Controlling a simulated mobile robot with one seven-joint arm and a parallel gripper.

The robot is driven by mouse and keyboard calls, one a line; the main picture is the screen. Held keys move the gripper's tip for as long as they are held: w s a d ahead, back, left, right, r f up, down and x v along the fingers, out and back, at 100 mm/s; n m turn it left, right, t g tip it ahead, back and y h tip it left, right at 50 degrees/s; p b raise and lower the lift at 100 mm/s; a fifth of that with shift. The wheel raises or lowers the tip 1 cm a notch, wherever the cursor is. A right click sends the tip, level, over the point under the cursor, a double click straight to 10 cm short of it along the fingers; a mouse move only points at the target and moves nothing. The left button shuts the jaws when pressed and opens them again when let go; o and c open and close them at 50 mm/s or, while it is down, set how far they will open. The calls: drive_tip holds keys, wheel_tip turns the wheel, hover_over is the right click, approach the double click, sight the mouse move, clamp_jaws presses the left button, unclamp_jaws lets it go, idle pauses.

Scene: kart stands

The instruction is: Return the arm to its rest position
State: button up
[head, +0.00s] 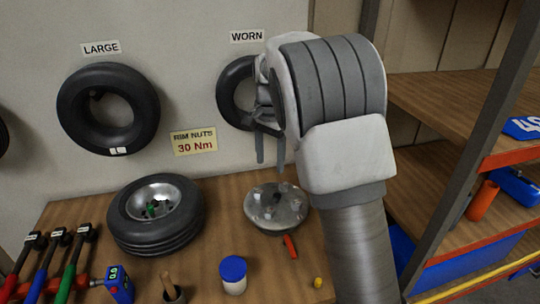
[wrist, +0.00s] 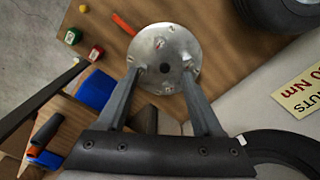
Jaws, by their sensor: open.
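My arm (head: 345,160) reaches up from the bottom of the head view and bends over toward the wall. My gripper (head: 270,160) hangs in front of the tyre under the WORN sign, fingers pointing down. In the wrist view my gripper (wrist: 162,70) has its two fingers spread apart with nothing held between them. Beyond the fingertips lies a round metal disc with studs (wrist: 163,48), which also sits on the bench in the head view (head: 276,205), below my gripper. The fingers look apart from it, though they overlap it in the wrist view.
A wheel with tyre (head: 155,214) lies on the bench (head: 220,255). The worn tyre (head: 233,97) and large tyre (head: 108,108) hang on the wall. A blue-lidded jar (head: 233,275) and colored-handled tools (head: 47,262) stand in front. A shelf rack (head: 480,130) is close right of my arm.

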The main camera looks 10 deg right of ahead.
drive_tip(key=shift+r, duration=0.45)
drive_tip(key=s+d+r+n+t, duration=0.15)
drive_tip(key=s+r, duration=0.25)
drive_tip(key=s, duration=0.4)
drive_tip(key=s+d+r+n+t, duration=0.1)
drive_tip(key=s+d+r+n, duration=0.15)
drive_tip(key=s+r, duration=0.35)
drive_tip(key=s+f+n+t, duration=0.1)
drive_tip(key=s+f+n, duration=0.1)
drive_tip(key=s, duration=0.6)
drive_tip(key=s+f+n+t, duration=0.2)
drive_tip(key=s+n, duration=0.1)
drive_tip(key=s, duration=0.6)
drive_tip(key=shift+d, duration=0.2)
drive_tip(key=shift+w, duration=0.1)
